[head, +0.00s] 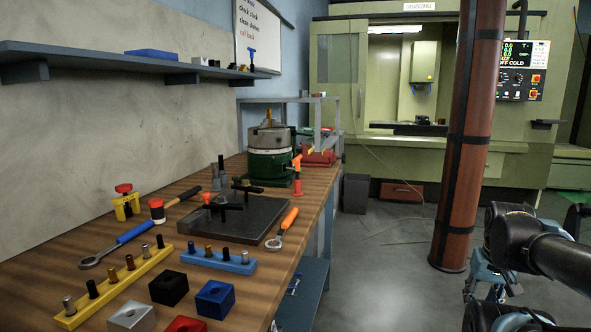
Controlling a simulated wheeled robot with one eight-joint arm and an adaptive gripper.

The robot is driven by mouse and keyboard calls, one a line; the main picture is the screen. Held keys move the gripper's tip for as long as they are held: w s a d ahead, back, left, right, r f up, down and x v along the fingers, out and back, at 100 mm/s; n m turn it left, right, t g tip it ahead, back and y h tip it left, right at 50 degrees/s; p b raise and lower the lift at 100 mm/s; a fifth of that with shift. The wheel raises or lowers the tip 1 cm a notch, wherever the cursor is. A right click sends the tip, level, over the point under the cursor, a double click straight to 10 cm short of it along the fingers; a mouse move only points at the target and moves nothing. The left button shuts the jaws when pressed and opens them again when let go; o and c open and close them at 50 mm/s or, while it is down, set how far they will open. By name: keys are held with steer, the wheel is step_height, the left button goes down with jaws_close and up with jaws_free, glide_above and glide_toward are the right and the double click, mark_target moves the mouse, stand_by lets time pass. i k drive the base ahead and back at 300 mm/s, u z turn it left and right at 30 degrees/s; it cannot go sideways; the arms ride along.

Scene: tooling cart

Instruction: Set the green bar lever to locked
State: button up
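A round fixture with a green base (269,172), a pale ring and a grey chuck on top stands toward the far end of the wooden bench. A small dark green bar (304,131) shows at its upper right, in front of the grey frame; it looks like the green bar lever, but it is too small to read its position or any locked mark. An orange-red handle (297,176) stands upright at the fixture's right side. My arm shows at the lower right, well away from the bench.
The wooden bench (150,222) holds a dark plate (246,222) with black clamps, an orange-handled wrench (283,228), yellow and blue peg strips and coloured blocks. A red vise (322,157) sits behind the fixture. A brown column (468,150) stands right of the open floor.

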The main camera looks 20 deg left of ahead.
mark_target(294, 133)
steer(key=k, duration=0.3)
steer(key=z, duration=0.75)
steer(key=i, duration=1.15)
steer(key=u, duration=2.45)
